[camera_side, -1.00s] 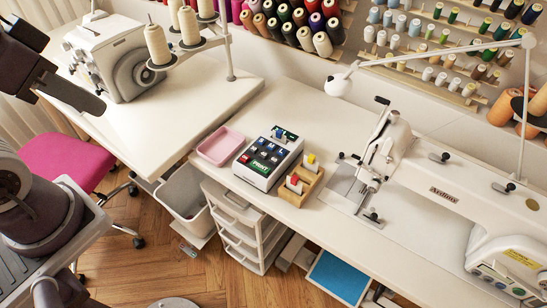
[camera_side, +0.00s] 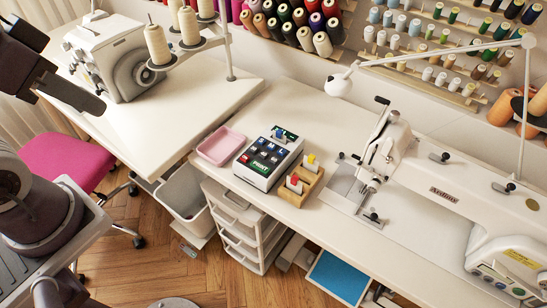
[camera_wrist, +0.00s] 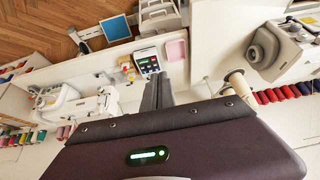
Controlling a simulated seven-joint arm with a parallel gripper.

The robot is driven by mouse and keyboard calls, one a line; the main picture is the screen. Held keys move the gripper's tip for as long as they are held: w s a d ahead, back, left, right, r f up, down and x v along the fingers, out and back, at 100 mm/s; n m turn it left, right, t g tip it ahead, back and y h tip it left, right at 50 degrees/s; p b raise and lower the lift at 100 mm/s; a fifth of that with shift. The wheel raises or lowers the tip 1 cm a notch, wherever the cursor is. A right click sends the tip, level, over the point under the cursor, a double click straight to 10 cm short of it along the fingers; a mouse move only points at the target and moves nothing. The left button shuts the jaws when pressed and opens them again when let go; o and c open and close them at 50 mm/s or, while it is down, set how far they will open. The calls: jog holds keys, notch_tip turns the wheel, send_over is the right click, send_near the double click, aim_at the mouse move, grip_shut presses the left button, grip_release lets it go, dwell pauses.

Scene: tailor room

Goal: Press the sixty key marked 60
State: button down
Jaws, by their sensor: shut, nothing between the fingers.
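The small white key device (camera_side: 268,158) stands on the white table, with rows of dark, blue, red and green keys on its top. It also shows in the wrist view (camera_wrist: 147,61), just beyond the fingertips. The key marked 60 cannot be made out at this size. My gripper (camera_wrist: 157,80) is shut and empty, its dark fingers pointing toward the device. In the side view my dark arm is at the upper left, well apart from the device, above the left table.
A pink tray (camera_side: 220,146) lies left of the device, and a wooden box (camera_side: 299,185) with small coloured pieces stands right of it. A sewing machine (camera_side: 440,185) is farther right. An overlock machine (camera_side: 115,62) and thread cones (camera_side: 158,45) stand on the left table.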

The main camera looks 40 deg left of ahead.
jog(key=m+t+h, duration=0.3)
jog(key=m+h, duration=0.1)
jog(key=m, duration=1)
send_over(271, 161)
notch_tip(271, 161, down, 21)
jog(key=shift+r, duration=0.2)
jog(key=shift+f, duration=0.1)
jog(key=shift+f, duration=4.3)
jog(key=shift+f, duration=0.1)
